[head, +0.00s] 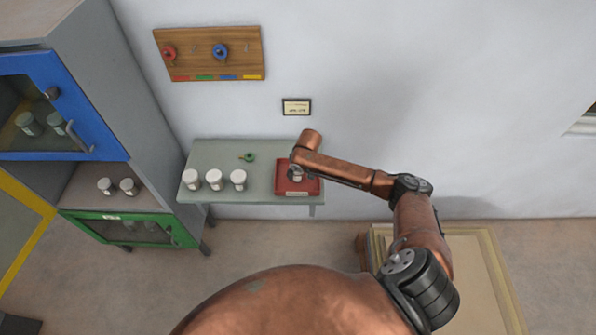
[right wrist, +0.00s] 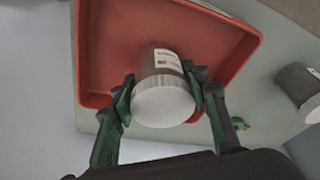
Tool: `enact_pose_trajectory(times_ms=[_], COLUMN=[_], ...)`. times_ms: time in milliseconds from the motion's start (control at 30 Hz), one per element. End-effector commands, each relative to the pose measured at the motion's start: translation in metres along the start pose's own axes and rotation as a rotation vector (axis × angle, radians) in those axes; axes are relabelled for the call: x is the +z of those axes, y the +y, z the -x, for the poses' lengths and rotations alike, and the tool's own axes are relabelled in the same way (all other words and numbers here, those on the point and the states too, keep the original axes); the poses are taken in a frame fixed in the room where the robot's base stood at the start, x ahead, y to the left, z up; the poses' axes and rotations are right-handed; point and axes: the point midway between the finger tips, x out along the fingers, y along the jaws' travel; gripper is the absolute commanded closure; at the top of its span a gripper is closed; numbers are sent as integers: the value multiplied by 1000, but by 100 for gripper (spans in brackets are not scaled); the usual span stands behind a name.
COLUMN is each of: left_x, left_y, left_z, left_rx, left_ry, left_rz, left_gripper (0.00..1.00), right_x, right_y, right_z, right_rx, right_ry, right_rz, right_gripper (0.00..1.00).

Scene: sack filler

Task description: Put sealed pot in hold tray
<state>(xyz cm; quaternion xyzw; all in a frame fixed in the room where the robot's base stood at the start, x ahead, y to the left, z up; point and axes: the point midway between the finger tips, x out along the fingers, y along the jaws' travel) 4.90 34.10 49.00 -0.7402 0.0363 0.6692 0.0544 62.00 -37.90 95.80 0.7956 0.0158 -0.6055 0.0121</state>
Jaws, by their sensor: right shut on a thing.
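The pot (right wrist: 163,98) has a white ribbed lid and a dark grey body with a white label. It is between the fingers of my right gripper (right wrist: 165,103), which is shut on it. The pot is over or in the red hold tray (right wrist: 232,38); I cannot tell whether its base touches the tray floor. In the head view the red tray (head: 283,180) sits at the right end of the grey table, with my right gripper (head: 297,174) above it and partly hiding the pot. My left gripper is not in view.
Three white-lidded pots (head: 214,180) stand at the left of the table (head: 260,153), near a small green item (head: 247,157). A cabinet (head: 150,90) with a blue door (head: 111,137) and green door (head: 110,230) stands left. A wooden key board (head: 209,54) hangs on the wall.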

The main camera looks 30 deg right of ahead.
Motion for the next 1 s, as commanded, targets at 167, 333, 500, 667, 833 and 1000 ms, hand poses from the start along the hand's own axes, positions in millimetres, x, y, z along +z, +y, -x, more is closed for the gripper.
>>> enact_pose_trajectory(times_ms=[167,333,500,667,833,1000], left_x=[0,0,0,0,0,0], left_y=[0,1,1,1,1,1], left_z=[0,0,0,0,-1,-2], left_rx=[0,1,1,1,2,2], left_ry=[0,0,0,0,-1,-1], left_rz=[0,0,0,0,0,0], left_gripper=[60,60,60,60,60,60], right_x=[0,0,0,0,-1,-1], right_y=[0,0,0,0,0,1], right_z=[0,-2,-2,-2,1,24], right_rx=[0,0,0,0,1,1], right_ry=[0,0,0,0,1,3], right_rz=[0,-1,-1,-1,0,0], right_gripper=[83,52,40,40,40,40])
